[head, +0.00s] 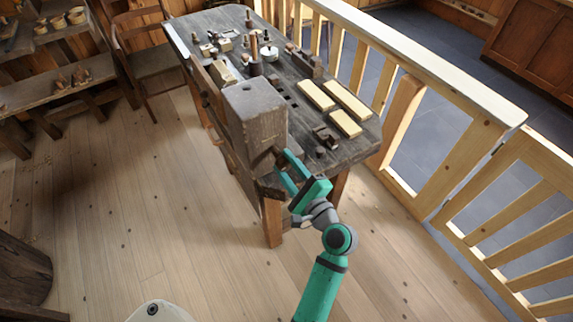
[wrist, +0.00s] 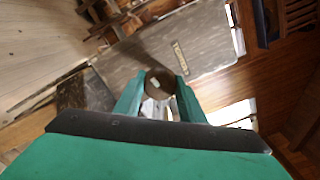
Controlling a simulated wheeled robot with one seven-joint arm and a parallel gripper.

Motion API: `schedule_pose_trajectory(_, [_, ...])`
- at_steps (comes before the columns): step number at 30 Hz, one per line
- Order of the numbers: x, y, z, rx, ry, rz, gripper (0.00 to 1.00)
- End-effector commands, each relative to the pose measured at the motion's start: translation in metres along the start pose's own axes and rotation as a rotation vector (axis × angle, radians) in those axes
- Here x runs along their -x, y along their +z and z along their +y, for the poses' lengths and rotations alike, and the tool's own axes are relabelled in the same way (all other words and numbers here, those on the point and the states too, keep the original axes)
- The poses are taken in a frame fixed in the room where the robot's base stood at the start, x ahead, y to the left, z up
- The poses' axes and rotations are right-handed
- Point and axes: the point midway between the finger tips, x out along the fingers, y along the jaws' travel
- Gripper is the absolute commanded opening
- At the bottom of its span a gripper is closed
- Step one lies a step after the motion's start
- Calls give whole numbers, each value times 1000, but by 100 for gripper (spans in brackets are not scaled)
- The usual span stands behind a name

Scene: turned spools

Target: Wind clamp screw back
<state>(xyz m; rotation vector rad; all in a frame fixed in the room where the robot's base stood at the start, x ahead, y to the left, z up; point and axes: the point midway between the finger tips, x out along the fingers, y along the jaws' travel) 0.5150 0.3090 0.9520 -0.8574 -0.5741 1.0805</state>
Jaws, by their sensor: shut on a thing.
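A bulky grey-brown wooden clamp block (head: 253,112) stands at the near left corner of the workbench (head: 310,122). My teal gripper (head: 284,168) reaches to the lower right side of this block. In the wrist view, my gripper (wrist: 160,80) has its two teal fingers on either side of a round, dark brown end, which I take to be the clamp screw (wrist: 159,84). The fingers are shut on it. How far the screw stands out is hidden by the fingers and the block.
Pale wooden bars (head: 347,101) and small turned parts lie on the bench. A wooden railing (head: 430,75) runs along the right. A chair (head: 147,55) and a side shelf (head: 60,85) stand at the left.

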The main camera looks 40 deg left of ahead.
Motion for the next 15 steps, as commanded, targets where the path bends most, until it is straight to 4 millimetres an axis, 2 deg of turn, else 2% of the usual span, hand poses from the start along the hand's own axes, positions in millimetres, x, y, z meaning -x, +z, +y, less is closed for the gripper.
schedule_pose_trajectory(15, [-1, -1, -2, 492, -3, 2, 14])
